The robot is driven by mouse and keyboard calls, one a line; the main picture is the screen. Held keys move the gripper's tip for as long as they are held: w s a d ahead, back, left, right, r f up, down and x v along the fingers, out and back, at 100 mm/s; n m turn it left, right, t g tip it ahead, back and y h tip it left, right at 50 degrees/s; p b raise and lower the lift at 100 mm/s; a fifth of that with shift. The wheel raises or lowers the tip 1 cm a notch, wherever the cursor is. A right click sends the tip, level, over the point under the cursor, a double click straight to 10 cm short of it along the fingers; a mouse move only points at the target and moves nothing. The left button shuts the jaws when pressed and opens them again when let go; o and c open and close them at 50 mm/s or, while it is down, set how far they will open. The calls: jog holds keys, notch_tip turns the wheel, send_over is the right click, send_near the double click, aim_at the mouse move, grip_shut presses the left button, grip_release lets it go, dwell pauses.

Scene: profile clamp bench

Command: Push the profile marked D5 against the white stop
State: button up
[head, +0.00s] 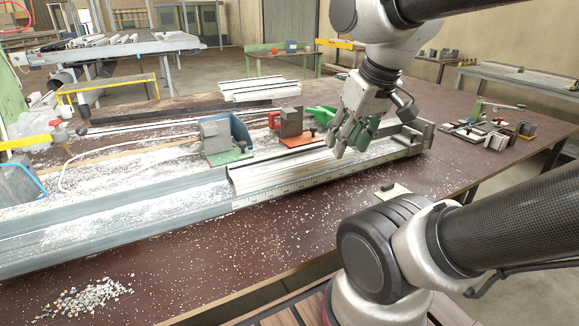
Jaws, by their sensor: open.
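My gripper (342,142) is open and points down above the right half of the clamp bench, with nothing visible between its fingers. A pale ribbed profile (275,176) lies along the bench rail, below and left of my gripper. Long grey profiles (110,232) lie to its left. No D5 mark can be read on any of them. Grey metal blocks (418,133) stand at the right end of the rail. I cannot make out which part is the white stop. My gripper hides part of the rail behind it.
A grey clamp block (214,136) on a green base and a brown block (291,122) on a red base stand behind the pale profile. White chips cover the bench, with a heap (85,300) at the front left. Small fixtures (490,130) lie on the right.

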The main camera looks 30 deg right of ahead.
aim_at(295, 163)
jog(key=shift+f, duration=0.2)
jog(key=c, duration=0.5)
jog(key=shift+w+d+f+g, duration=0.25)
jog(key=shift+w+f+g, duration=0.6)
jog(key=shift+f, duration=0.25)
grip_shut()
jog(key=w+d+f+g, duration=0.1)
jog(key=w+f, duration=0.2)
jog(key=w, duration=0.3)
jog(key=w+d+f+g, duration=0.1)
jog(key=w+f+g, duration=0.1)
jog(key=w, duration=0.5)
jog(key=w+f, duration=0.3)
jog(key=f, duration=0.6)
jog(key=shift+w+f, duration=0.3)
jog(key=shift+f, duration=0.1)
